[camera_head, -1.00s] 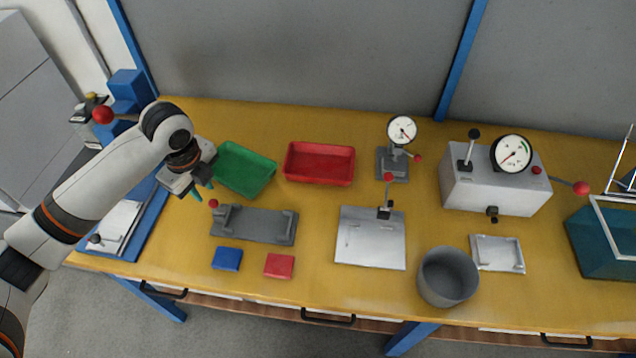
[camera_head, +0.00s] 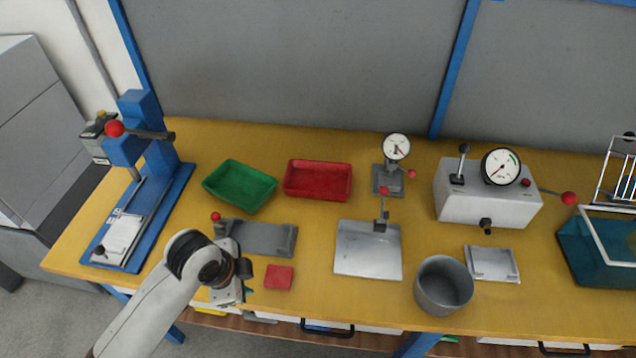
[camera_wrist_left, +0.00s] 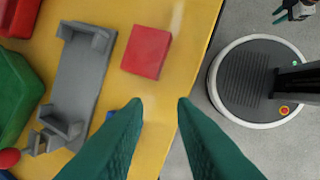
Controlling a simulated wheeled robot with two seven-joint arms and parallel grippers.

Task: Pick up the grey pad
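I cannot make out a separate grey pad in either view. A grey fixture plate with raised end blocks (camera_head: 262,238) lies on the yellow bench; it also shows in the left wrist view (camera_wrist_left: 80,78). A red pad (camera_head: 279,277) lies in front of it, also in the left wrist view (camera_wrist_left: 147,52). A blue pad (camera_wrist_left: 111,115) is mostly hidden behind a finger. My left gripper (camera_head: 238,295) is over the bench's front edge, left of the red pad. Its teal fingers (camera_wrist_left: 160,105) are apart, nothing between them. My right gripper (camera_wrist_left: 282,13) shows small at the wrist view's corner.
A green tray (camera_head: 240,187) and a red tray (camera_head: 317,180) stand behind the fixture. A blue lever press (camera_head: 150,190) is at left. A metal plate (camera_head: 367,262) and a grey cup (camera_head: 443,286) are to the right. Bare bench lies between red pad and plate.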

